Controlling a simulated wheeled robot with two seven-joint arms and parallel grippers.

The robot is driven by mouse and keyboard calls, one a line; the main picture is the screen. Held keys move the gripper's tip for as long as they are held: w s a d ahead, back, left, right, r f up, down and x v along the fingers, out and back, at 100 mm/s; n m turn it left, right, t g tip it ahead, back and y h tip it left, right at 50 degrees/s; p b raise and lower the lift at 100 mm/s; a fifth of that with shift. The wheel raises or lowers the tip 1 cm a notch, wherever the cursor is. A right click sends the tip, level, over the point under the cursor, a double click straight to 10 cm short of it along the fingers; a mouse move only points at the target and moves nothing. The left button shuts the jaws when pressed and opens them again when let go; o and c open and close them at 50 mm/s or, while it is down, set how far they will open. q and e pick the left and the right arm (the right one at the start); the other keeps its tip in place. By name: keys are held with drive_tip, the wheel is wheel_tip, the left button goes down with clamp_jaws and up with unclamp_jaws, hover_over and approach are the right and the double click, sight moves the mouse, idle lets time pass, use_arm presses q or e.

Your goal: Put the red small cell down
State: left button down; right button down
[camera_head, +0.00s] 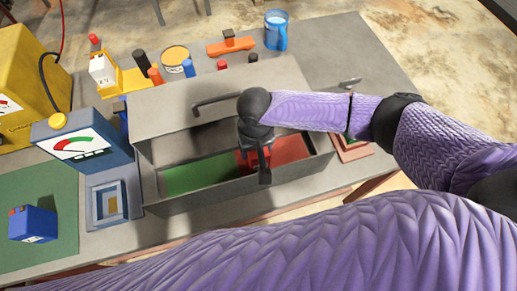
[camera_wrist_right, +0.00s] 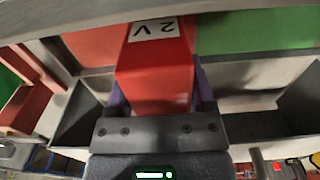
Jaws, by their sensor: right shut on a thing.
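My right gripper (camera_head: 258,160) reaches down into a grey open box (camera_head: 235,192) on the bench, over the red part of its floor (camera_head: 292,149). In the right wrist view it is shut on the red small cell (camera_wrist_right: 155,85), a red block with a white "2 V" label. The cell is between the fingers; its lower end and whether it touches the floor are hard to tell. In the head view the gripper mostly hides it. The green part of the floor (camera_head: 200,173) lies to the left. My left gripper is not in view.
The box's raised grey cover (camera_head: 175,112) with a handle stands behind my right gripper. A blue meter (camera_head: 82,148) and a blue cell (camera_head: 33,224) are at the left. A blue mug (camera_head: 276,32) and several small items stand at the back.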

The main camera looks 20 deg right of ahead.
drive_tip(key=shift+f, duration=0.95)
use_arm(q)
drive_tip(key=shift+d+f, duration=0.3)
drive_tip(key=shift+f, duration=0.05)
use_arm(e)
drive_tip(key=shift+r, duration=0.1)
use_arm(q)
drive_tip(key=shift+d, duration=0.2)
use_arm(e)
unclamp_jaws()
wheel_tip(320, 180, up, 12)
drive_tip(key=p, duration=0.3)
drive_tip(key=shift+f+p, duration=0.25)
drive_tip(key=shift+p, duration=0.1)
drive_tip(key=shift+r, duration=0.25)
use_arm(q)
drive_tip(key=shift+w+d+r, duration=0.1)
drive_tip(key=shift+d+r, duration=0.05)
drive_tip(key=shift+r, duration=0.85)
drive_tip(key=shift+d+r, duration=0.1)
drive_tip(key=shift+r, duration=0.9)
